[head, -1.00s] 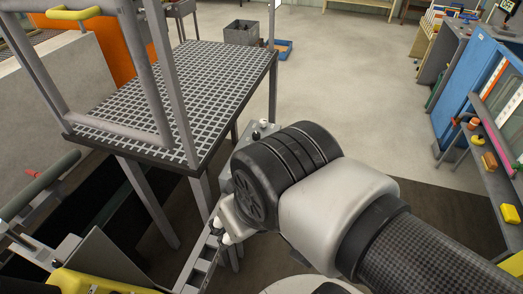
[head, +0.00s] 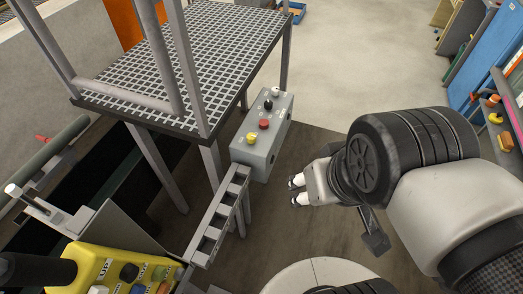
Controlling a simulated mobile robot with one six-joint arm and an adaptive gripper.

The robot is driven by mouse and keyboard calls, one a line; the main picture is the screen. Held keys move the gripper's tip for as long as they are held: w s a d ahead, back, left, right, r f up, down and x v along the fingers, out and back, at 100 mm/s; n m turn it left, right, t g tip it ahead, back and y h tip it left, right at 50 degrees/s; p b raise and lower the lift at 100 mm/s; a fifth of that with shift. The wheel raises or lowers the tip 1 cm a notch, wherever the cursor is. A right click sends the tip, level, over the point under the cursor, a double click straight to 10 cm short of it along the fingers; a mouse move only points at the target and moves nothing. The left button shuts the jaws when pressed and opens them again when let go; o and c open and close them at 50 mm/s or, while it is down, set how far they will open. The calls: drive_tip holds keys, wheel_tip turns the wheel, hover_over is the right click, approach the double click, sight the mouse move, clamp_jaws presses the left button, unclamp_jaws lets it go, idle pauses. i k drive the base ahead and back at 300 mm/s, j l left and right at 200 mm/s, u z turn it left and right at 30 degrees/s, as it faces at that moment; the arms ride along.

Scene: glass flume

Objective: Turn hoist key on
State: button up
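A grey control box (head: 262,138) is mounted beside the grated platform, in the middle of the head view. Its top carries a yellow control (head: 251,138), a red button (head: 264,124), a black knob (head: 268,104) and a pale knob (head: 276,91). I cannot tell from this view which of these is the hoist key, or its setting. My gripper (head: 298,190) is to the right of the box and apart from it, with its fingertips pointing left. The fingertips show a small gap with nothing between them.
The grated platform (head: 205,58) and its legs stand behind and left of the box. A slotted grey rail (head: 218,218) runs down from the box. A yellow panel with several buttons (head: 115,262) is at bottom left. A blue cabinet (head: 490,50) stands right. Floor right of the box is clear.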

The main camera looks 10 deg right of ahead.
sight(251, 137)
drive_tip(key=i+l+z, duration=0.15)
drive_tip(key=i+l, duration=0.15)
drive_tip(key=i, duration=0.15)
drive_tip(key=i+l+z, duration=0.1)
drive_tip(key=i, duration=0.35)
drive_tip(key=l, duration=0.1)
